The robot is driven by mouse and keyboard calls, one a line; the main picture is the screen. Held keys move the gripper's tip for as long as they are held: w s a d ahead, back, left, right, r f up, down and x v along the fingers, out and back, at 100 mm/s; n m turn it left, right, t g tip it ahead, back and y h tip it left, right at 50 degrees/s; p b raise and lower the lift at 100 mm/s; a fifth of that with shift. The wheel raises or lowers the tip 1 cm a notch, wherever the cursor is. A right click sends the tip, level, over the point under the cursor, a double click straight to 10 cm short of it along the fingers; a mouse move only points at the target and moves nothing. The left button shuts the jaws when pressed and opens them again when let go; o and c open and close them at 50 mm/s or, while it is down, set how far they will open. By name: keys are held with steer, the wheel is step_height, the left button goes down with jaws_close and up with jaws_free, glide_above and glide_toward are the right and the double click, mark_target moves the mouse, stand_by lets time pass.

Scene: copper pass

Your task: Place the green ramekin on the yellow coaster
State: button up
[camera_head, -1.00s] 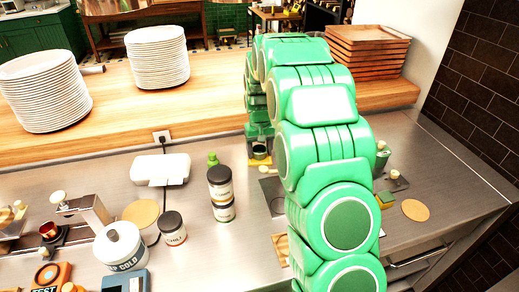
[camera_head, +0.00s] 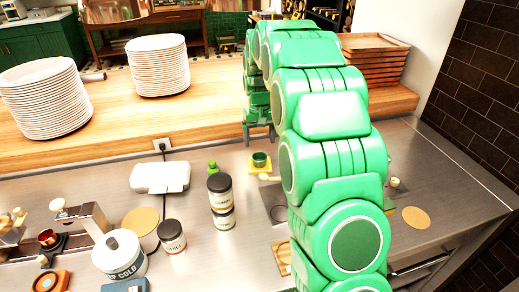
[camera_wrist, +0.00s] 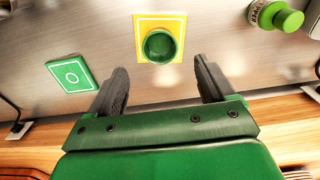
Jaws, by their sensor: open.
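The green ramekin (camera_head: 260,159) stands upright on the yellow coaster (camera_head: 265,177) near the back of the steel counter. In the wrist view the ramekin (camera_wrist: 159,46) is over the yellow coaster (camera_wrist: 160,19), toward its lower edge. My gripper (camera_head: 259,138) is open and empty, behind and above the ramekin in the head view. In the wrist view the two fingers of my gripper (camera_wrist: 156,78) are spread wide below the ramekin and do not touch it. My arm hides part of the counter to the right.
A green card (camera_wrist: 71,74) lies beside the coaster. A green-capped bottle (camera_wrist: 275,15) is on its other side in the wrist view. Dark-lidded jars (camera_head: 220,190) stand left of the coaster. Plate stacks (camera_head: 157,66) and wooden trays (camera_head: 381,60) are on the ledge behind.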

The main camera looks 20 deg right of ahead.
steer(key=s+a+r, duration=0.2)
steer(key=s+r, duration=0.3)
steer(key=s, duration=0.7)
steer(key=s+a+r, duration=0.2)
steer(key=s+r, duration=0.3)
steer(key=s, duration=0.6)
steer(key=s+f+g, duration=0.1)
steer(key=s+f, duration=0.2)
steer(key=s, duration=2.2)
steer(key=shift+a+f+g, duration=0.15)
steer(key=shift+a+g, duration=0.25)
steer(key=shift+a, duration=0.05)
